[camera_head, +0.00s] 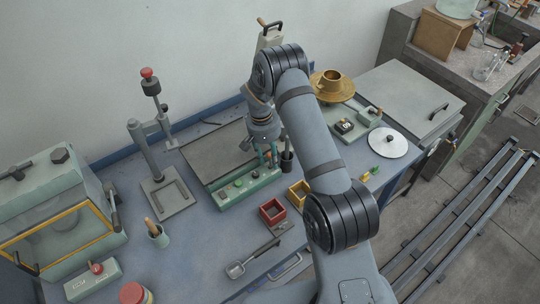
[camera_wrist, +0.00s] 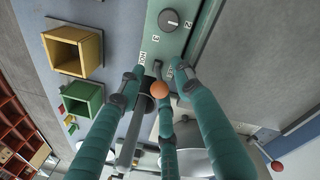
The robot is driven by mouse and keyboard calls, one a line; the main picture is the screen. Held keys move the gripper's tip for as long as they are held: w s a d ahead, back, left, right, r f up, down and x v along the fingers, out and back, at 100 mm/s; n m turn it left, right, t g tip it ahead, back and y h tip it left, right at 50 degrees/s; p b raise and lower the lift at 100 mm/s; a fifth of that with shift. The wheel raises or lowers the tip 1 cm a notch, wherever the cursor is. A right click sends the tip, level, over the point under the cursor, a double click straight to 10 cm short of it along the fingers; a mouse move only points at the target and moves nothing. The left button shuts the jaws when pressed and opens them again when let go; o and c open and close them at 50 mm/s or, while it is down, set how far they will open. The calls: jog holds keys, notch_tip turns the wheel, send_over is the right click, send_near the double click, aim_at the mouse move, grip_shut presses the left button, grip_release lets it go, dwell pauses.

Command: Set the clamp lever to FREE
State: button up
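The clamp lever shows in the wrist view as a short lever with an orange-brown ball knob (camera_wrist: 160,89). It stands by a green control panel (camera_wrist: 174,42) with white lettering; one label looks like HOLD, the other is partly covered. The same panel shows in the head view (camera_head: 236,197), near the bench's middle. My three-fingered gripper (camera_wrist: 159,80) is over the panel, its teal fingers spread around the knob with gaps at the sides. The lower finger overlaps the knob, so contact is unclear. In the head view my gripper (camera_head: 268,158) partly hides the lever.
A black dial (camera_wrist: 170,20) is on the panel. Yellow (camera_wrist: 72,48) and green (camera_wrist: 82,98) boxes stand beside it. In the head view, a red box (camera_head: 271,211) and a dark cup (camera_head: 287,162) are close by. A metal stand (camera_head: 165,185) is to the left.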

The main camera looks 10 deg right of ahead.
jog(key=shift+c, duration=1.2)
grip_shut()
